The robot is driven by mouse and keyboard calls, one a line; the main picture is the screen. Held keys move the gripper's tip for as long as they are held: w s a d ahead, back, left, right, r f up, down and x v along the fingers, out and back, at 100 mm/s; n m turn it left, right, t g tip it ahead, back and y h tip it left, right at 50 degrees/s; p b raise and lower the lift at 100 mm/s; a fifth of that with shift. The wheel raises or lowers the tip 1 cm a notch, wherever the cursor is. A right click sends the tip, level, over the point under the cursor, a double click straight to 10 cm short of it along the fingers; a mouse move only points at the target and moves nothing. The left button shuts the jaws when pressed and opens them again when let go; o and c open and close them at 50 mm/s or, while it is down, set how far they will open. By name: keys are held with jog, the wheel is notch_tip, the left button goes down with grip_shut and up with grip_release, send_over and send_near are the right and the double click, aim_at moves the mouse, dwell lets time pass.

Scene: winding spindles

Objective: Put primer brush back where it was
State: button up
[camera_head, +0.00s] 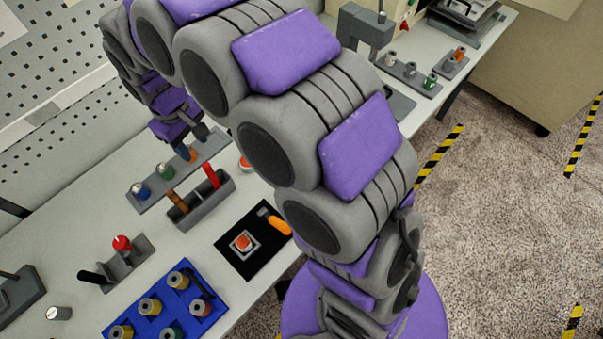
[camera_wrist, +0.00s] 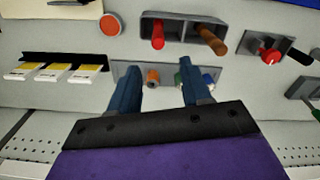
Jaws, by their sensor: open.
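I cannot tell for certain which tool is the primer brush. A grey two-slot holder (camera_head: 212,207) carries a red handle (camera_head: 210,174) and a brown handle (camera_head: 179,202). Both the red handle (camera_wrist: 158,36) and the brown handle (camera_wrist: 209,38) show in the wrist view. My arm hides part of the bench.
The rail also bears green (camera_head: 164,171) and blue (camera_head: 140,191) spools. A blue tray (camera_head: 207,313) of several spools is at the front. A red-knobbed stand (camera_head: 122,243) is left of the holder. White-yellow cards (camera_wrist: 54,72) lie beside the rail. A perforated panel (camera_head: 60,75) backs the bench.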

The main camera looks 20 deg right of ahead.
jog(key=s+d+r+m+g, duration=0.1)
jog(key=s+d+r+m, duration=0.2)
jog(key=s+d, duration=0.75)
jog(key=s+d+r+m, duration=0.3)
jog(key=s+d, duration=0.4)
jog(key=d, duration=0.6)
jog(key=s+d+f+m, duration=0.1)
jog(key=s+d+m, duration=0.2)
jog(key=s, duration=0.6)
jog(key=shift+f+g, duration=0.3)
jog(key=shift+g, duration=0.1)
jog(key=shift+s+d+f+b, duration=0.1)
jog(key=shift+f+b, duration=0.2)
jog(key=shift+b, duration=0.1)
jog(key=shift+c, duration=0.5)
